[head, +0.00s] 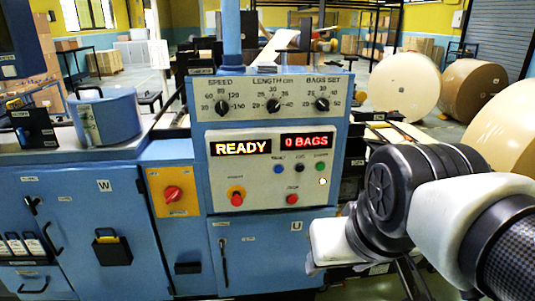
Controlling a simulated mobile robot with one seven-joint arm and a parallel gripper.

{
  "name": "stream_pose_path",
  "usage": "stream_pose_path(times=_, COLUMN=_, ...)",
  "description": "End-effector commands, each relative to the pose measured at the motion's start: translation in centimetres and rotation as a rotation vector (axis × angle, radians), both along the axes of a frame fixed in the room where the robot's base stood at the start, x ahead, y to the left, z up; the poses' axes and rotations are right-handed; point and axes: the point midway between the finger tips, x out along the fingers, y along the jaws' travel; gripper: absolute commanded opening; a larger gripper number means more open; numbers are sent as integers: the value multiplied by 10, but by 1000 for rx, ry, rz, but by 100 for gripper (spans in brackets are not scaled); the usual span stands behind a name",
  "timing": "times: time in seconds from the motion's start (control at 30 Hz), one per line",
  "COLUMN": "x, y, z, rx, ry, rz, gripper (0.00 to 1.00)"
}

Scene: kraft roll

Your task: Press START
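The blue machine's control panel (270,145) faces me in the middle of the head view. A green button (322,167) sits at the right of a small row, beside a black button (299,168) and a blue button (278,169). The small labels above them are too blurred to read surely. The left display (240,148) reads READY and the right display (305,141) reads 0 BAGS. My arm reaches in from the right, and its white end part (330,243) is below and apart from the buttons. I cannot make out my gripper's fingers.
A red button (292,199) is lower on the panel, and a red mushroom button (237,198) is at its lower left. Three knobs line the top. A red rotary switch (173,194) is on a yellow plate to the left. Large paper rolls (404,86) stand behind right.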

Motion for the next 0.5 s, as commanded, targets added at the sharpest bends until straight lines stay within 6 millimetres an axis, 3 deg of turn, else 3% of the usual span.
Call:
stream_pose_path(times=0.17, x=0, y=0, z=0, rx=0, ry=0, rz=0, gripper=52)
stream_pose_path(times=0.4, x=0, y=0, z=0, rx=0, ry=0, rz=0, gripper=12)
stream_pose_path(times=0.5, x=0, y=0, z=0, rx=0, ry=0, rz=0, gripper=0)
